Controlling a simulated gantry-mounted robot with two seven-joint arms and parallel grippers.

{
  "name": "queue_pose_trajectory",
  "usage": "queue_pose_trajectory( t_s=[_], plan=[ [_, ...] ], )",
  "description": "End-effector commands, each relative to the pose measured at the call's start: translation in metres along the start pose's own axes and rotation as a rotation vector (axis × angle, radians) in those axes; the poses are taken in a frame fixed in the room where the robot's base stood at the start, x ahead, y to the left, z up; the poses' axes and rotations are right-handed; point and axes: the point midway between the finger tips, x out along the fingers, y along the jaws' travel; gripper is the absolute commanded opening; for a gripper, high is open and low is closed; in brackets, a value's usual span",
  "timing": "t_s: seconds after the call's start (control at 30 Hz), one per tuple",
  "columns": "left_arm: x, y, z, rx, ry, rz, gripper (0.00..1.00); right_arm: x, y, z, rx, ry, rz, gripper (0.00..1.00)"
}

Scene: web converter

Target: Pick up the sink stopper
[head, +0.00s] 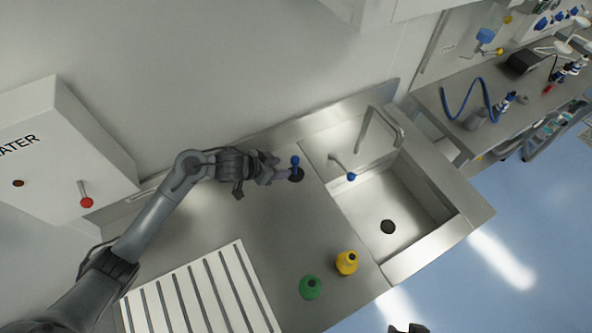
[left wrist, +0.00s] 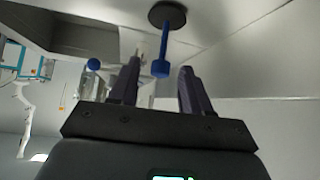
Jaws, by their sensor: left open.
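The sink stopper (head: 296,174) is a dark round disc with an upright blue handle. It stands on the steel counter left of the sink. My left gripper (head: 282,170) reaches it from the left, with its fingers open and close to the handle. In the left wrist view, the blue handle of the stopper (left wrist: 163,50) shows between the two open fingers of the left gripper (left wrist: 159,68), its knob near the tips. I cannot tell whether either finger touches it. A small dark part at the bottom edge of the head view may be my right gripper (head: 407,328); its jaws cannot be made out.
The sink basin (head: 408,205) with its drain hole, a tall tap (head: 385,125) and a blue-tipped lever (head: 345,168) lie to the right. A green bottle (head: 310,288), a yellow bottle (head: 347,263) and a white slatted rack (head: 205,290) are in front. A wall stands behind.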

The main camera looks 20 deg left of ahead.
Motion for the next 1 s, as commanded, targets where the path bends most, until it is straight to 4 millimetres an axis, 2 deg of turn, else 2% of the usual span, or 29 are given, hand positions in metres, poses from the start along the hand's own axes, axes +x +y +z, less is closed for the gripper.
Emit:
queue_pose_trajectory(
  t_s=[0.03,0.2,0.47,0.8,1.0],
  plan=[
    [0.009,0.000,0.001,-0.001,0.000,0.001,0.48,0.003,0.000,-0.001,0.001,0.004,0.001,0.43],
    [0.031,0.000,0.000,-0.002,0.000,0.001,0.48,0.005,0.001,-0.003,0.001,0.012,0.003,0.43],
    [0.045,-0.001,0.000,0.000,-0.001,0.000,0.48,0.007,0.002,-0.002,-0.002,0.012,0.006,0.43],
    [0.085,-0.005,0.000,-0.001,0.000,0.001,0.48,0.014,0.004,0.000,-0.008,0.011,0.012,0.43],
    [0.094,-0.006,0.000,0.000,0.000,-0.001,0.48,0.015,0.004,0.000,-0.008,0.012,0.012,0.43]
  ],
)
